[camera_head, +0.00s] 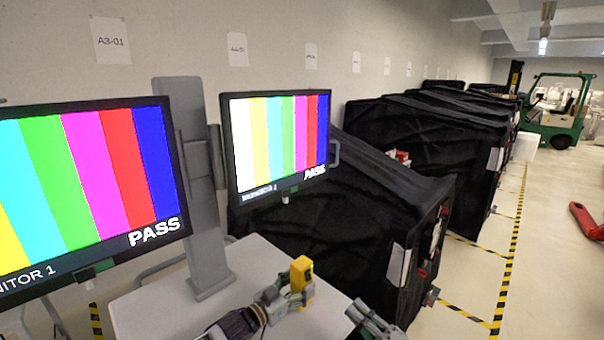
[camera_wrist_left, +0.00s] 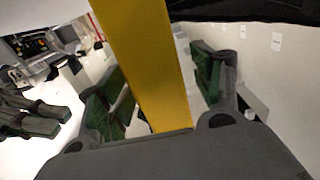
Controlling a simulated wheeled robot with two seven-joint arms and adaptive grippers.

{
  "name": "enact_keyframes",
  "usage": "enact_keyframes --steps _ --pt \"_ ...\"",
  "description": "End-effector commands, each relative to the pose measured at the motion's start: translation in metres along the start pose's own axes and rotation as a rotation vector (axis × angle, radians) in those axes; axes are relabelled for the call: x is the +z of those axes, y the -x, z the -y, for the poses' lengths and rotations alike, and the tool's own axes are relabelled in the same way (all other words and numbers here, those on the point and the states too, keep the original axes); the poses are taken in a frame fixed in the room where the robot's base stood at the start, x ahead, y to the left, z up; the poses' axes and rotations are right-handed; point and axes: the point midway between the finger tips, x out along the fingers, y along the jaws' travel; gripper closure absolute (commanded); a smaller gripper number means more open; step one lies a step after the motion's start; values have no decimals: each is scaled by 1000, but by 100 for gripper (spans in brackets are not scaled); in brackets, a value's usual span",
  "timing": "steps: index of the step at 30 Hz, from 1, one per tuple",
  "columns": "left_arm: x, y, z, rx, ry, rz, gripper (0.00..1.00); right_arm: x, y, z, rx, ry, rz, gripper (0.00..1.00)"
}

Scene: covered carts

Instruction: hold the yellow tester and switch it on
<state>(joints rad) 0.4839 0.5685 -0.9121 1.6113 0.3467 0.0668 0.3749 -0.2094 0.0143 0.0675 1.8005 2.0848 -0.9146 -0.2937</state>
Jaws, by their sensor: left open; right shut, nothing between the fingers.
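The yellow tester (camera_head: 301,274) is upright at the right part of the white table. My left gripper (camera_head: 287,297) is at the tester, with its fingers low around it. In the left wrist view the yellow tester (camera_wrist_left: 153,65) runs between the two green-padded fingers of my open left gripper (camera_wrist_left: 160,88). I cannot tell whether either pad touches it. The tester's switch is not visible. My right gripper (camera_head: 366,314) is shut and empty, to the right of the tester and apart from it; it also shows at the left of the left wrist view (camera_wrist_left: 35,118).
The white table (camera_head: 150,312) carries a grey stand (camera_head: 207,270) with two monitors, (camera_head: 95,190) and (camera_head: 278,142), showing color bars and PASS. Black covered carts (camera_head: 335,225) stand behind and right. Open floor (camera_head: 545,260) lies right, with a green forklift (camera_head: 560,115) far back.

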Motion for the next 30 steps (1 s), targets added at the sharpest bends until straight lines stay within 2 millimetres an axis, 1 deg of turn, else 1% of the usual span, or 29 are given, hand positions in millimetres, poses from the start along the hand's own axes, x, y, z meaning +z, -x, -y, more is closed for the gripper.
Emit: enact_keyframes --steps 21,30 --pt "1 76 0 0 -1 2 34 0 0 0 0 0 0 100" --pt "0 100 0 0 0 0 34 0 0 0 0 0 0 100"
